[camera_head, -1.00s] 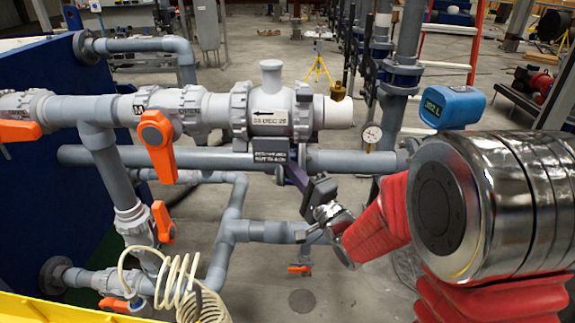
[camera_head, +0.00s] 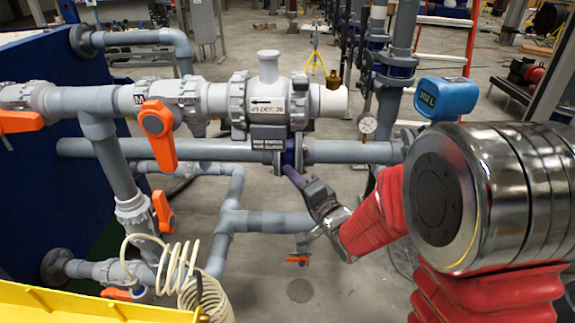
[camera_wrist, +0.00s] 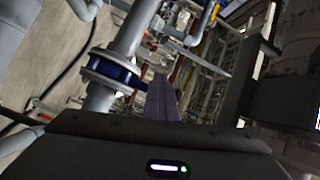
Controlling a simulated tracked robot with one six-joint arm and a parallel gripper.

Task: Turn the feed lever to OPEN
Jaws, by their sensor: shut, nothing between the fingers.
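Several orange levers sit on grey pipework in the head view; I cannot tell from the labels which is the feed lever. The largest lever (camera_head: 158,135) hangs down, slightly tilted, from a valve on the upper pipe. Another lever (camera_head: 20,122) lies roughly level at the left edge, and a third lever (camera_head: 162,212) hangs lower on the vertical pipe. My gripper (camera_head: 288,170) is shut and empty, to the right of these levers and apart from them, by the grey horizontal pipe. Its purple fingers (camera_wrist: 163,98) point away together in the wrist view. No orange lever is clear there.
A light-grey valve body (camera_head: 268,108) with an arrow label sits above my gripper. A pressure gauge (camera_head: 367,124) and a blue box (camera_head: 446,98) are to the right. A coiled cream hose (camera_head: 175,265) and a yellow edge (camera_head: 90,305) are at lower left.

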